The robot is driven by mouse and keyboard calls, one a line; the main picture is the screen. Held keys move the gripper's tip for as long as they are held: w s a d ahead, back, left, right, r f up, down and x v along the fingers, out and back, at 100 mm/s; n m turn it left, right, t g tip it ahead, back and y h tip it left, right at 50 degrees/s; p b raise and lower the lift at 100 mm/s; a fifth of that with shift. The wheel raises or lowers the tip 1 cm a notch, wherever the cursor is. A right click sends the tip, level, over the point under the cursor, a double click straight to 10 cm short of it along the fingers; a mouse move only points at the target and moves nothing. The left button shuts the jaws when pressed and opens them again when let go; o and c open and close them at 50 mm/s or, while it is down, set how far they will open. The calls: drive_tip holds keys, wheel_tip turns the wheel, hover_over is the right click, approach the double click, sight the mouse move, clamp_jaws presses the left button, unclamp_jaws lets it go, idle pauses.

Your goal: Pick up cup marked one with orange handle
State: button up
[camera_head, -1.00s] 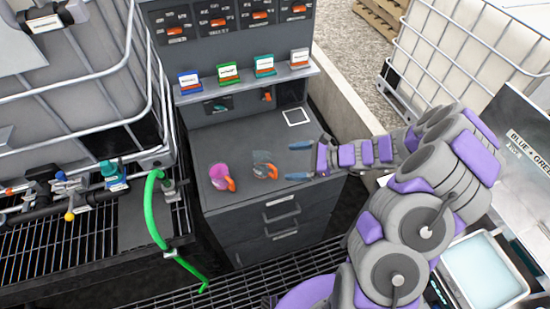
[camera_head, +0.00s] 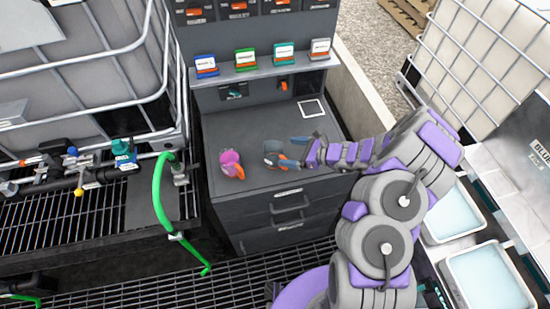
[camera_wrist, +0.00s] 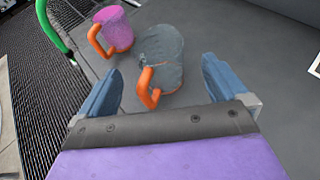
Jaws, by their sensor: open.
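Two cups with orange handles stand on the dark grey counter. The pink cup (camera_head: 231,163) is on the left, and it shows at the top left of the wrist view (camera_wrist: 115,28). The grey, see-through cup (camera_wrist: 163,58) is just ahead of my gripper (camera_wrist: 158,92) in the wrist view, its handle (camera_wrist: 149,88) towards me. In the head view the grey cup (camera_head: 273,148) is partly hidden by my fingers. My gripper (camera_head: 288,152) is open, with the grey cup's near side and handle between the fingers' lines. No mark can be read on either cup.
The counter (camera_head: 245,133) has free room behind the cups. A shelf (camera_head: 262,72) with several small coloured card boxes is above it. A green hose (camera_head: 160,200) and a caged tank (camera_head: 90,70) stand left. Pale trays (camera_head: 487,275) are at the right.

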sight(266, 148)
drive_tip(key=shift+r+b+x, duration=0.1)
drive_tip(key=shift+b+x, duration=0.1)
drive_tip(key=shift+x, duration=1.5)
drive_tip(key=shift+r+b+x, duration=0.15)
drive_tip(key=shift+x, duration=1.55)
drive_tip(key=shift+s+a, duration=0.1)
drive_tip(key=shift+a, duration=0.05)
drive_tip(key=c, duration=1)
drive_tip(key=shift+c, duration=0.2)
drive_tip(key=shift+r, duration=0.2)
